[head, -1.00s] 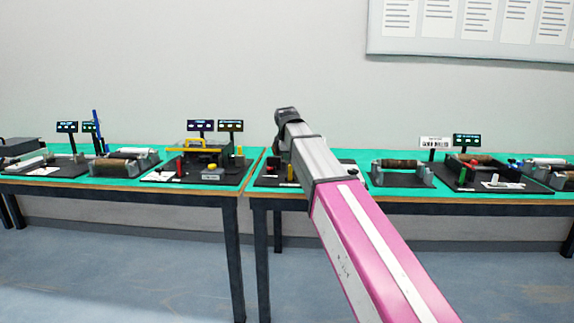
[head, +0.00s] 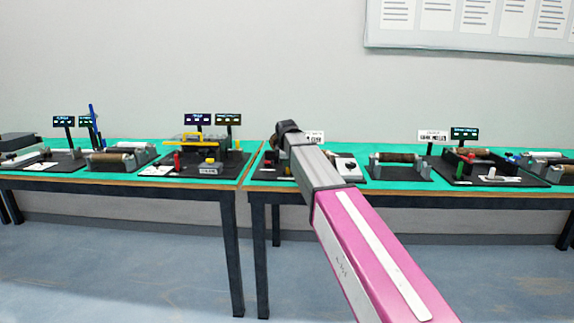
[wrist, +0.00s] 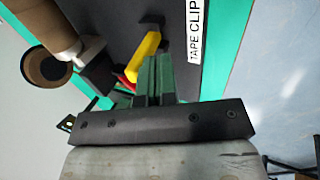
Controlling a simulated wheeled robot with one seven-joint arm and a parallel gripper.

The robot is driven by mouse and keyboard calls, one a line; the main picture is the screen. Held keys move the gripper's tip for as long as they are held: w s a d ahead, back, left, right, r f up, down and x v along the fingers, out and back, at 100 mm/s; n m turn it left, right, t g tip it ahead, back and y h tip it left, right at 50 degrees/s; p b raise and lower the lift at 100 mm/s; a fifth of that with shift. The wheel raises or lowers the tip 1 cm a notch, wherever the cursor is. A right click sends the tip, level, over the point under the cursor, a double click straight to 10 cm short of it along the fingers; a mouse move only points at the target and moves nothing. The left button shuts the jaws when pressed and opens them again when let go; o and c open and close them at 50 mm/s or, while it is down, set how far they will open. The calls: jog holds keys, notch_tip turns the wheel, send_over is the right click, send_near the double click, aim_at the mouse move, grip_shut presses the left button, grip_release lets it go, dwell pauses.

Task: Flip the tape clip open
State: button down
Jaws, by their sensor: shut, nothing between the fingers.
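In the wrist view a white label reading TAPE CLIP (wrist: 195,32) lies on a dark base plate (wrist: 118,18). A yellow lever-like piece (wrist: 143,57) stands on that plate beside the label; I take it for the clip. My gripper (wrist: 153,78) shows as green fingers, shut and empty. Its tips appear close to the lower end of the yellow piece; whether they touch cannot be told. In the head view my arm's dark wrist (head: 288,132) is over the left end of the right table, and it hides the fingers and most of this station.
In the wrist view a brown tape roll (wrist: 47,66) and a brown cylinder (wrist: 48,22) sit left of the yellow piece. In the head view, a roller unit (head: 400,170) and a dark station (head: 478,178) stand farther right. A gap separates the tables.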

jog(key=shift+w, duration=0.15)
jog(key=shift+w+r, duration=0.2)
jog(key=shift+w, duration=0.3)
jog(key=shift+w+r, duration=0.2)
jog(key=shift+w, duration=0.3)
jog(key=shift+s+f, duration=0.5)
jog(key=shift+s, duration=0.3)
jog(key=s, duration=0.4)
jog(key=w+r+v, duration=0.1)
jog(key=w+v, duration=0.1)
jog(key=v, duration=0.8)
jog(key=s+d+f+m+g, duration=0.1)
jog(key=s+d+f+m, duration=0.3)
jog(key=f, duration=0.5)
jog(key=s+d+f+m+g, duration=0.1)
jog(key=s+d+f+m, duration=0.15)
jog(key=d+f, duration=0.45)
jog(key=s+d+f+m, duration=0.25)
jog(key=s+f, duration=0.25)
jog(key=f, duration=0.5)
jog(key=s+d+f+m+g, duration=0.1)
jog(key=s+d+f+m, duration=0.3)
jog(key=s+f, duration=0.4)
jog(key=s+d+f+m+g, duration=0.2)
jog(key=s+d+f+m, duration=0.2)
jog(key=s+f, duration=0.5)
jog(key=d, duration=0.2)
jog(key=shift+s+d+m, duration=0.25)
jog(key=shift+d+m, duration=0.05)
jog(key=shift+d, duration=0.05)
